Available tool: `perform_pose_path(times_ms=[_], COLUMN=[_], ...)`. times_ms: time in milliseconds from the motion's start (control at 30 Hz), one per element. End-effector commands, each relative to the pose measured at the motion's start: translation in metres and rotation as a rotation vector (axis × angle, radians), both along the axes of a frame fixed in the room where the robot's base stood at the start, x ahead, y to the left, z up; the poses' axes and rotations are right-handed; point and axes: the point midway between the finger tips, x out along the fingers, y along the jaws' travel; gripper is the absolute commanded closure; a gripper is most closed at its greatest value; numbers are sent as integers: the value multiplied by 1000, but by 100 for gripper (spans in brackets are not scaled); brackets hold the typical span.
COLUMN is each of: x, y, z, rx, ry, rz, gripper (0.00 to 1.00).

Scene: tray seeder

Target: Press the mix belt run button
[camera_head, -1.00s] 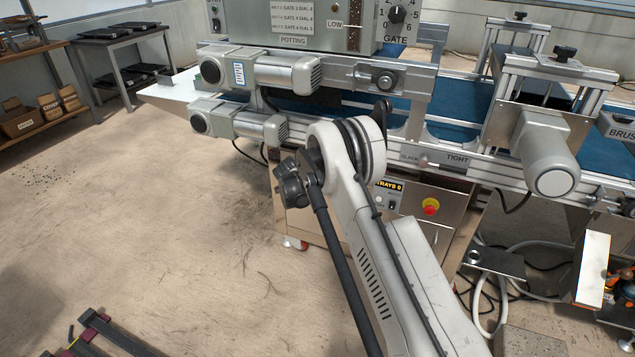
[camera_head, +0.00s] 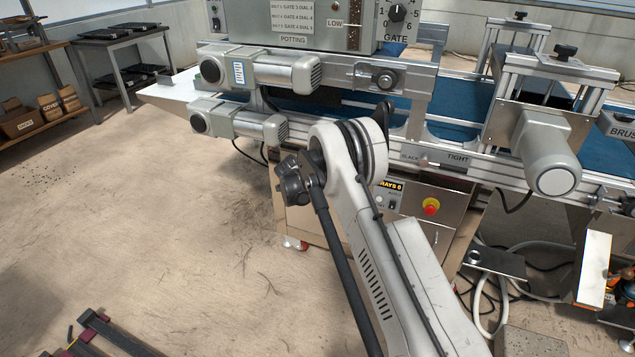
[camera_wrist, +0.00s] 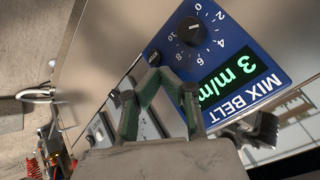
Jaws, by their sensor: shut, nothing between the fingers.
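In the wrist view, the blue mix belt panel (camera_wrist: 228,62) shows at an angle, with a black dial (camera_wrist: 190,31), a green "3 m/m" readout (camera_wrist: 238,78) and the label "MIX BELT". My gripper (camera_wrist: 154,78) is shut and empty, its tips just below and left of the dial in the picture. I cannot make out a run button; the fingers cover part of the panel's lower left side. Whether the tips touch the panel I cannot tell. In the head view my arm hides the gripper and the mix belt panel.
In the head view, a red stop button (camera_head: 431,207) sits on the machine's front below the conveyor frame. A grey motor (camera_head: 550,165) juts out at the right. Cables and hoses lie on the floor at the lower right. The floor at left is mostly clear.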

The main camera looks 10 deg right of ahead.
Motion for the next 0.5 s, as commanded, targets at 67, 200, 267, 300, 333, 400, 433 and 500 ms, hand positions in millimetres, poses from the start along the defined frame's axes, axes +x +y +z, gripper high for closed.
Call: perform_pose_path(times_ms=[67,200,267,300,333,400,433,500], x=[1,1,0,-1,-2,-4,-5,-7], y=[-1,-1,0,1,1,3,3,5], z=[0,0,0,0,-1,-1,-1,-1], rx=[0,0,0,0,0,0,0,0], ry=[0,0,0,0,0,0,0,0], rz=[0,0,0,0,0,0,0,0], gripper=[100,100,100,100,100,100,100,100])
